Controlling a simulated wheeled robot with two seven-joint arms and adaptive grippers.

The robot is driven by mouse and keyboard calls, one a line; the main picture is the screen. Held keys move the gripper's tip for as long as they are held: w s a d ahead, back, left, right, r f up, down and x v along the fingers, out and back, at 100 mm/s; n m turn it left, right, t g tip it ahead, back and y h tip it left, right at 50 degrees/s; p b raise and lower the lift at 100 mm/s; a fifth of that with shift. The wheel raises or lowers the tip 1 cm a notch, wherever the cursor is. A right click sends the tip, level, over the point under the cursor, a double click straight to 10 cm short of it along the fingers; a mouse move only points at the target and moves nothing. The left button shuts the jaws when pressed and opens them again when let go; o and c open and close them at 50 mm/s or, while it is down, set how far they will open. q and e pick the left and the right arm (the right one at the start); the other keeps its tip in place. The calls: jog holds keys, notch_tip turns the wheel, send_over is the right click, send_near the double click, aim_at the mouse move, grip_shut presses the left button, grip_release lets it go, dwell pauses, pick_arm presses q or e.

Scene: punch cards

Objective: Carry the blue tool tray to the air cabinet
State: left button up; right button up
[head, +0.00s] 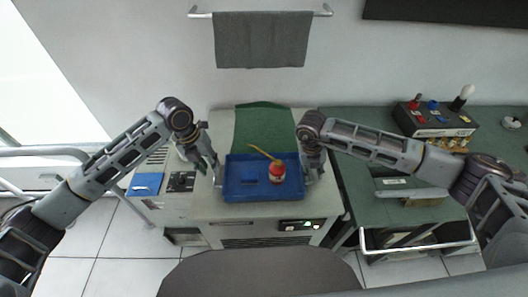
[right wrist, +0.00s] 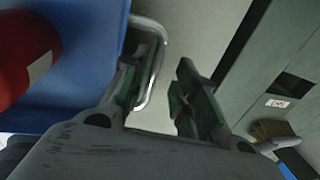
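The blue tool tray (head: 235,193) is over the front of a pale cabinet top (head: 210,208); I cannot tell whether it rests there. It holds a red oil can (head: 277,174) with a yellow spout and a dark blue block (head: 249,175). My left gripper (head: 213,170) is at the tray's left end; its fingers are too small to read. My right gripper (head: 314,172) is at the right end. In the right wrist view its fingers (right wrist: 160,88) are apart, with the tray's silver handle (right wrist: 160,45) beside the left finger. I cannot pick out which cabinet is the air cabinet.
A green cloth (head: 264,125) lies behind the tray. The cabinet front has a grille and panel (head: 298,225). A green bench (head: 355,205) stands at right with a switch box (head: 435,121). A grey towel (head: 262,40) hangs on the wall. A chair back (head: 258,275) is in front.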

notch_tip(320, 180, up, 10)
jog(key=a, duration=0.2)
jog(key=shift+r, duration=0.15)
jog(key=shift+s, duration=0.1)
dwell(0.8)
